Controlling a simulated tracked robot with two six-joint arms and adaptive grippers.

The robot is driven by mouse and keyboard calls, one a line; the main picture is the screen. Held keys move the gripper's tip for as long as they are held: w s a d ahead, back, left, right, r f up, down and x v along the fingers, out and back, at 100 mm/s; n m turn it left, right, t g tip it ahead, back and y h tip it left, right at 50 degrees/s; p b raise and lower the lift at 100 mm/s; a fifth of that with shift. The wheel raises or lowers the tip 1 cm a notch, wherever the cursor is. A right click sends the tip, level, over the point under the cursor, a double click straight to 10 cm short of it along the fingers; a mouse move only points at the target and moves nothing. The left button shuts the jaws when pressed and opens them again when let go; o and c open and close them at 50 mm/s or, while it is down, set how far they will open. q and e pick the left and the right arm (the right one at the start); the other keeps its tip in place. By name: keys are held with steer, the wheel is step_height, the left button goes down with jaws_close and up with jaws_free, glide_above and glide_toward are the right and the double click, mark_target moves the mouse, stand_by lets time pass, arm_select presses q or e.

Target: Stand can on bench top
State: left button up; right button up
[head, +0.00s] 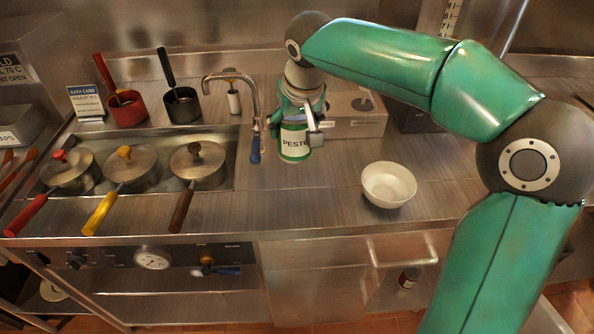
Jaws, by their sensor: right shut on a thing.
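The can (294,144) is green with a white label that reads "PESTO" in part. It is upright at the middle of the bench top (300,205), just right of the tap. My right gripper (302,112) comes from above and is shut on the can near its top, hiding part of it. I cannot tell whether the can's base touches the bench top. My left gripper does not show.
A white bowl (389,185) stands right of the can. A tap (250,110) with a blue tip is close on its left. Lidded pans (198,165) sit in a sunken well at left. A box (352,118) stands behind. Bench in front of the can is clear.

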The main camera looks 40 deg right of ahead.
mark_target(299, 150)
step_height(299, 150, down, 12)
steer(key=shift+f, duration=0.2)
stand_by(0.4)
steer(key=o, duration=1.8)
steer(key=shift+f, duration=0.1)
steer(key=shift+c, duration=0.2)
steer(key=b+v, duration=0.1)
steer(key=v, duration=0.9)
steer(key=shift+s+a+r, duration=0.15)
steer(key=shift+r, duration=0.2)
steer(key=shift+s+r, duration=0.3)
steer(key=shift+r, duration=0.35)
